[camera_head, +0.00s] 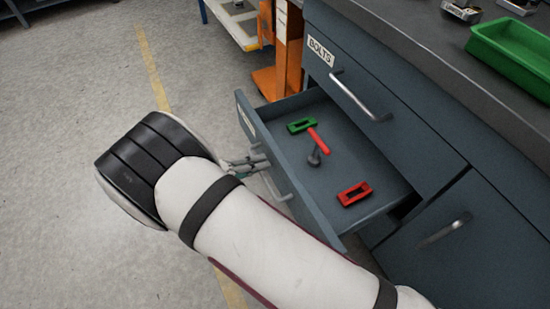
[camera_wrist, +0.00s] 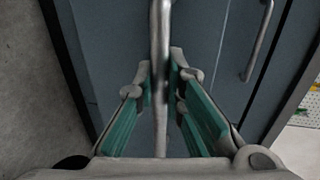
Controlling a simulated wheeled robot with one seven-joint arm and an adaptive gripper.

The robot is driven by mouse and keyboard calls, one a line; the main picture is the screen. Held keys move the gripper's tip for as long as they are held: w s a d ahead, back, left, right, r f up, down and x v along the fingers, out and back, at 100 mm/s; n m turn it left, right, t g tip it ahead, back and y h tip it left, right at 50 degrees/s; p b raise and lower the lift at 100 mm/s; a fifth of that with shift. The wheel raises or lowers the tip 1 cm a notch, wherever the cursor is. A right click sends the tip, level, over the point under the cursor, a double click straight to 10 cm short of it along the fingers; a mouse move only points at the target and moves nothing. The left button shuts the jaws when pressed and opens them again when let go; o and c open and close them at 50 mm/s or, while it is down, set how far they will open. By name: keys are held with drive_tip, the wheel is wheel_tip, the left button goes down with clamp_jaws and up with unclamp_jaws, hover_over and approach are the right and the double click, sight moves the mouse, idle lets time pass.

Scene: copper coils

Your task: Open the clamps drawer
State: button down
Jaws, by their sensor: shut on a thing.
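The open drawer (camera_head: 330,185) is pulled out from the grey-blue cabinet below the BOLTS drawer. Its label is too oblique to read. Inside lie a green clamp-like piece (camera_head: 301,126), a red bar (camera_head: 318,140) with a dark end, and a red rectangular piece (camera_head: 354,194). My gripper (camera_head: 246,163) is at the drawer's front, partly hidden behind my arm. In the wrist view, the metal handle (camera_wrist: 160,35) runs between the fingers of my gripper (camera_wrist: 160,78), which are shut on it.
The BOLTS drawer (camera_head: 390,120) above is closed. A closed cabinet door (camera_head: 480,250) with a handle is at lower right. A green bin (camera_head: 512,50) stands on the worktop. An orange stand (camera_head: 278,75) is beyond the drawer. The floor at left is clear.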

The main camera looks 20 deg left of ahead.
drive_tip(key=shift+s+a+f+b, duration=0.1)
drive_tip(key=shift+s+a+b, duration=0.1)
drive_tip(key=shift+s+a, duration=0.65)
drive_tip(key=shift+s+a+b, duration=0.15)
drive_tip(key=shift+s+a, duration=0.45)
drive_tip(key=shift+s, duration=0.35)
drive_tip(key=c, duration=1.7)
unclamp_jaws()
drive_tip(key=shift+o, duration=0.2)
drive_tip(key=v, duration=1.2)
